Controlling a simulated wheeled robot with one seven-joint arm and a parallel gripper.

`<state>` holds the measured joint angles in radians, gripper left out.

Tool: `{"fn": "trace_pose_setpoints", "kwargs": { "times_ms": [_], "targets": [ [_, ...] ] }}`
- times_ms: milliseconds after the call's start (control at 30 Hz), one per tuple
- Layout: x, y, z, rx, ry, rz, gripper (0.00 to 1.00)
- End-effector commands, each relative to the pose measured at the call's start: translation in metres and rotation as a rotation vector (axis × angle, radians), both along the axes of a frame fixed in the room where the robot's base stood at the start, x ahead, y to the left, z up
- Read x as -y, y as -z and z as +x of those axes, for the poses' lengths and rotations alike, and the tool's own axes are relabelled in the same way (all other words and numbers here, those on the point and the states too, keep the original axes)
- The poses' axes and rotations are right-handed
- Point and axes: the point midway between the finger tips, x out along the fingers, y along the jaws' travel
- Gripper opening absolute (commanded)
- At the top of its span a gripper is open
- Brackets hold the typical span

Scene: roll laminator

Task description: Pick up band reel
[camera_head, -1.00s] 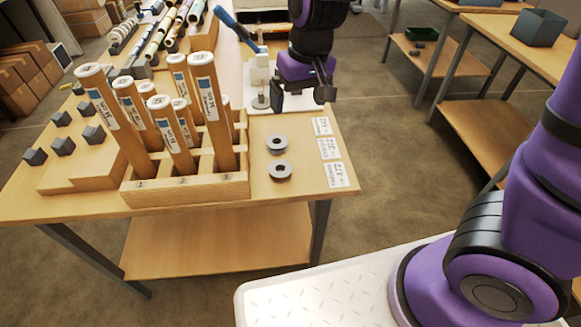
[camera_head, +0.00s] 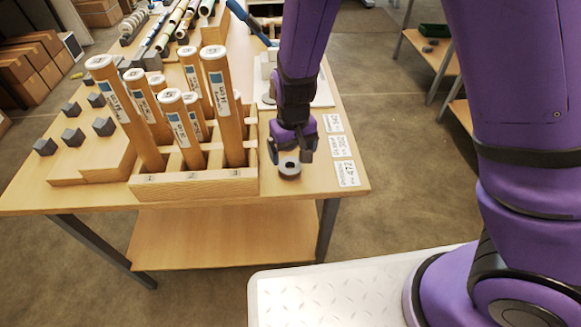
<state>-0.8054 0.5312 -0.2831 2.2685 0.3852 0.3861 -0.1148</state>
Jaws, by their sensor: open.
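A small grey ring-shaped band reel (camera_head: 289,172) lies flat on the wooden table near its front edge, right of the tube rack. My gripper (camera_head: 291,155) points down with its fingers open, one to each side above the reel. I cannot tell whether the fingers touch it. No other reel shows now; the spot just behind this one is covered by my gripper.
The wooden rack (camera_head: 195,187) with several upright labelled tubes stands close left of my gripper. Label cards (camera_head: 347,173) lie to the right. Grey blocks (camera_head: 73,137) sit on the left of the table (camera_head: 25,190). A white-based device (camera_head: 325,92) stands behind.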

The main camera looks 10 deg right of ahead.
Motion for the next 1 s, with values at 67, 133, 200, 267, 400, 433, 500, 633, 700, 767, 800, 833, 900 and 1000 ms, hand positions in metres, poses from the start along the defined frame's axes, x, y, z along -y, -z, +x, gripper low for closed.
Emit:
{"fn": "trace_pose_setpoints", "kwargs": {
  "times_ms": [67, 133, 200, 267, 400, 433, 500, 633, 700, 767, 800, 833, 900, 1000],
  "targets": [
    [0.0, 0.004, 0.0, 0.0, 0.001, 0.0, 0.92],
    [-0.001, 0.008, 0.0, 0.0, 0.0, 0.0, 0.92],
    [-0.001, 0.016, 0.0, -0.002, 0.0, -0.002, 0.92],
    [-0.003, 0.025, 0.0, -0.002, 0.001, -0.002, 0.92],
    [-0.004, 0.043, 0.0, -0.001, 0.002, -0.001, 0.92],
    [-0.004, 0.046, 0.0, -0.002, 0.001, -0.002, 0.92],
    [-0.004, 0.051, 0.0, -0.001, 0.001, 0.0, 0.92],
    [-0.004, 0.055, 0.0, 0.001, 0.0, 0.0, 0.92],
    [-0.004, 0.055, 0.001, 0.001, 0.0, 0.0, 0.92],
    [-0.004, 0.054, 0.001, 0.001, 0.0, 0.0, 0.92],
    [-0.004, 0.054, 0.001, 0.001, 0.0, 0.0, 0.92],
    [-0.004, 0.054, 0.0, 0.001, 0.0, 0.0, 0.85],
    [-0.004, 0.054, 0.0, 0.001, 0.0, 0.0, 0.69],
    [-0.004, 0.054, 0.0, 0.001, 0.0, 0.0, 0.46]
  ]
}}
